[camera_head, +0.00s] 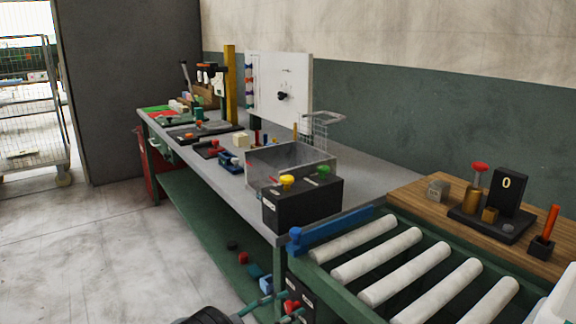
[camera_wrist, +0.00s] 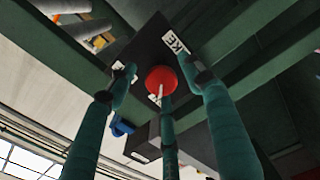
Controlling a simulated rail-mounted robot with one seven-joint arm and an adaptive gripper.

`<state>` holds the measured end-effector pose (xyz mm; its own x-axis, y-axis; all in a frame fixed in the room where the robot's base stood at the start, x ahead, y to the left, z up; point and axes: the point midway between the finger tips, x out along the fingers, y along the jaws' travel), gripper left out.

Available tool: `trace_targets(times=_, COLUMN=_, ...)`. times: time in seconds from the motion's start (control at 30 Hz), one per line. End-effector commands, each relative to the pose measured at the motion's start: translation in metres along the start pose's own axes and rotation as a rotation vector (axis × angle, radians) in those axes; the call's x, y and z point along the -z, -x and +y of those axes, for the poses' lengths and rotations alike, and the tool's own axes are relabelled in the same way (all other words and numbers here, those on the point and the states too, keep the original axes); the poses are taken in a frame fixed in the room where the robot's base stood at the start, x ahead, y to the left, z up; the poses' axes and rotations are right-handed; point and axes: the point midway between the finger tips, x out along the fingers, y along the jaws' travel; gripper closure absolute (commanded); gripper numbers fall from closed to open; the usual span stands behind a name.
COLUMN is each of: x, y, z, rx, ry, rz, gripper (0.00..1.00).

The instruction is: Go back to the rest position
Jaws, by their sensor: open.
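My gripper (camera_head: 270,302) is at the bottom of the head view, low beside the bench's near end. Its teal fingers point right, toward a dark box (camera_head: 304,298) mounted under the bench top. In the wrist view my gripper (camera_wrist: 158,74) is open, with three teal fingers spread and nothing visibly held. A red round button (camera_wrist: 161,79) on the dark box lies between the fingertips in that view. I cannot tell whether a finger touches the button. White labels sit on the box's face.
The grey bench (camera_head: 235,188) carries a black box with yellow and green knobs (camera_head: 302,203), a metal bin (camera_head: 290,160) and several tools. Green frame bars and the roller conveyor (camera_head: 405,265) lie right of my gripper. Open floor (camera_head: 95,245) is left.

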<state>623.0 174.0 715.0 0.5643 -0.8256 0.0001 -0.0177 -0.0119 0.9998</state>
Motion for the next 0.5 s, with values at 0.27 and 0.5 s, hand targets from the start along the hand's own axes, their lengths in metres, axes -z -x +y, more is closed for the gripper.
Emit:
trace_targets(times=0.27, x=0.001, y=0.031, z=0.000, rx=0.000, ry=0.035, rz=0.004, gripper=0.49)
trace_targets(times=0.5, x=0.000, y=0.082, z=-0.001, rx=0.000, ry=0.033, rz=0.002, gripper=0.49)
